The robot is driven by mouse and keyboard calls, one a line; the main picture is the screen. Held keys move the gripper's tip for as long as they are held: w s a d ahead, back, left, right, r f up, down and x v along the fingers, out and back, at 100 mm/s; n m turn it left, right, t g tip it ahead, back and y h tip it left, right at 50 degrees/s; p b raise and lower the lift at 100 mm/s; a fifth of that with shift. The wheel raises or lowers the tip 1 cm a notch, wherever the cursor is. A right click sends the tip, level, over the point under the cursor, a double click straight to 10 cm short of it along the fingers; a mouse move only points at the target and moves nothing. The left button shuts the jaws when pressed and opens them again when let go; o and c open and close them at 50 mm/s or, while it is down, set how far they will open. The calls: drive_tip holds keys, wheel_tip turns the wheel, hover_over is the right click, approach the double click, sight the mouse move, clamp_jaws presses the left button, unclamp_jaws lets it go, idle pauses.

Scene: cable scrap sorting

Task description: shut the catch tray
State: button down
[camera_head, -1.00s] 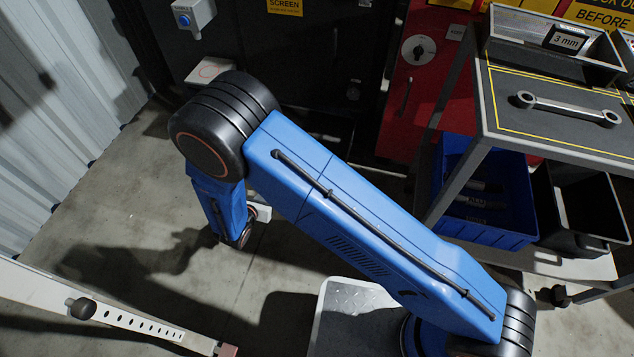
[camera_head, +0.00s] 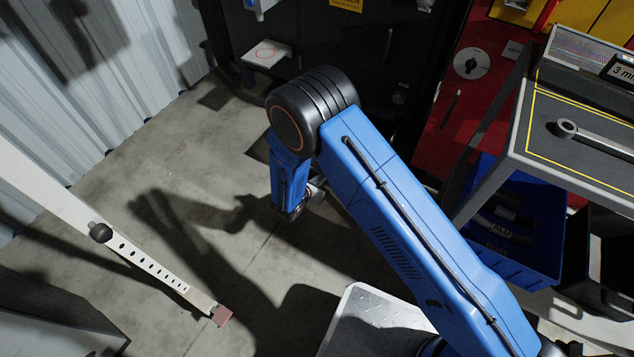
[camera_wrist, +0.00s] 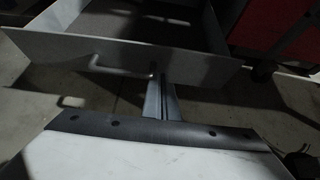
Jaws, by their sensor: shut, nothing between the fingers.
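The catch tray (camera_wrist: 190,62) is a grey open box in the upper part of the wrist view. It stands out over the floor, and its front panel faces me. A pale bent bar handle (camera_wrist: 118,70) is on that panel. My gripper (camera_wrist: 158,78) points at the panel, just by the handle's right end. Its narrow fingers are shut with nothing between them. I cannot tell whether they touch the panel.
A dark cabinet (camera_head: 335,60) stands at the back, with a pale ring-marked plate (camera_head: 266,53). A cart (camera_head: 570,150) with a blue bin (camera_head: 520,225) is on the right. A pale slotted bar (camera_head: 150,262) reaches in from the left. The floor between is clear.

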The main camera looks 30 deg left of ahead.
drive_tip(key=shift+w+d+f, duration=0.1)
drive_tip(key=shift+w+f, duration=0.05)
drive_tip(key=shift+w, duration=0.8)
drive_tip(key=shift+w+d+f, duration=0.1)
drive_tip(key=shift+w+f, duration=0.1)
drive_tip(key=shift+w, duration=0.7)
drive_tip(key=shift+w+f, duration=0.15)
drive_tip(key=shift+w, duration=0.8)
drive_tip(key=w+d, duration=0.1)
drive_tip(key=w, duration=1)
drive_tip(key=w+d, duration=0.1)
drive_tip(key=w, duration=2.2)
drive_tip(key=shift+d, duration=0.4)
drive_tip(key=shift+w+r, duration=0.2)
drive_tip(key=shift+w, duration=0.3)
drive_tip(key=shift+w+r, duration=0.1)
